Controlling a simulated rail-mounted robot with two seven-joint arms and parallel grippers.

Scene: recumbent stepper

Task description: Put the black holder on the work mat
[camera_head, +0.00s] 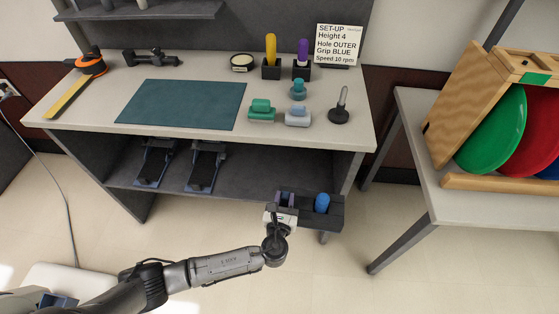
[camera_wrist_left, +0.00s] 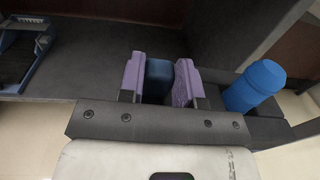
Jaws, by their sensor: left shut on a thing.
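The black holder (camera_head: 335,215) is in front of the lower shelf's right end, with a blue cylinder (camera_head: 322,203) upright in its right part. The cylinder also shows at right in the left wrist view (camera_wrist_left: 256,85). My left gripper (camera_head: 285,199) is at the holder's left part. In the left wrist view its purple finger pads (camera_wrist_left: 160,80) are shut on a dark blue block that seems part of the holder. The gripper hides much of the holder's left side. The teal work mat (camera_head: 182,105) lies bare on the table above. My right gripper is not in view.
The tabletop (camera_head: 340,140) overhangs the shelf with pedals (camera_head: 203,168).

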